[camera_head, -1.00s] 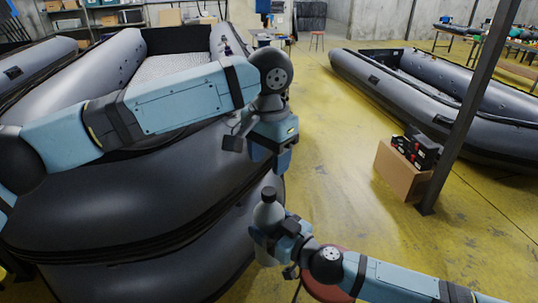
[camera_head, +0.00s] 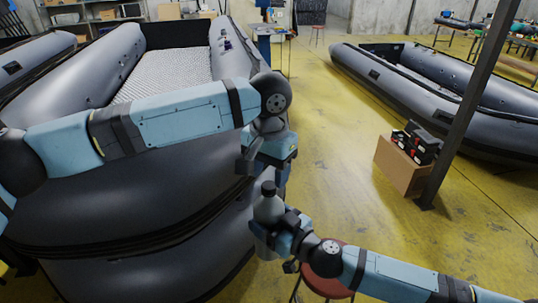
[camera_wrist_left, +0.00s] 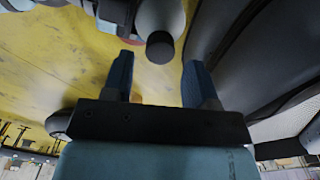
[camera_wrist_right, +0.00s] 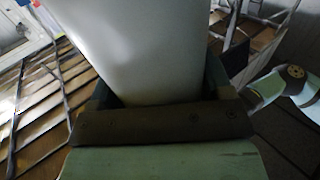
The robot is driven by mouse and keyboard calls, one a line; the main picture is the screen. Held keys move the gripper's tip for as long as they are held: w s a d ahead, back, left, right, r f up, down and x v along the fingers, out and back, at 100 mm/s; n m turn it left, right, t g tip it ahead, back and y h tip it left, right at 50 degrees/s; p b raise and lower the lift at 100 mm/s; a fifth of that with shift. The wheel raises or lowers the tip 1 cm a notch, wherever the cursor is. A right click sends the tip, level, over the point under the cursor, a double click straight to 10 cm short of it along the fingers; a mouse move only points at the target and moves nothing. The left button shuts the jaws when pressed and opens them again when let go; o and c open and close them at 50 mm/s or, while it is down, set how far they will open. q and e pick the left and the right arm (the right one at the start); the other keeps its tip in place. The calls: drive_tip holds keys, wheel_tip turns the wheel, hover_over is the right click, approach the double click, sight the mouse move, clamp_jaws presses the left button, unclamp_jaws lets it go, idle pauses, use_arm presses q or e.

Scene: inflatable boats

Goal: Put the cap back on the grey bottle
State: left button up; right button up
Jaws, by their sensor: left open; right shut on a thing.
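The grey bottle (camera_head: 266,211) stands roughly upright in my right gripper (camera_head: 272,236), which is shut around its body. The bottle fills the middle of the right wrist view (camera_wrist_right: 140,50). A dark cap (camera_head: 268,188) sits on top of the bottle; I cannot tell whether it is tightened. In the left wrist view the round dark cap (camera_wrist_left: 160,47) shows just beyond the fingertips, between their lines. My left gripper (camera_head: 277,178) is open and empty, just above and close to the cap. Its fingertips are partly hidden in the head view.
Stacked grey inflatable boats (camera_head: 120,200) fill the left, close beside both grippers. A red stool (camera_head: 326,287) stands below my right arm. A cardboard box (camera_head: 400,167) with dark cases stands by a post at right. The yellow floor between is clear.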

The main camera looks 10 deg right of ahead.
sight(268, 210)
use_arm(q)
drive_tip(key=shift+f, duration=1.45)
drive_tip(key=c, duration=0.9)
drive_tip(key=m, duration=0.7)
drive_tip(key=shift+c, duration=0.2)
drive_tip(key=m, duration=0.7)
drive_tip(key=shift+m, duration=0.4)
drive_tip(key=o, duration=1.1)
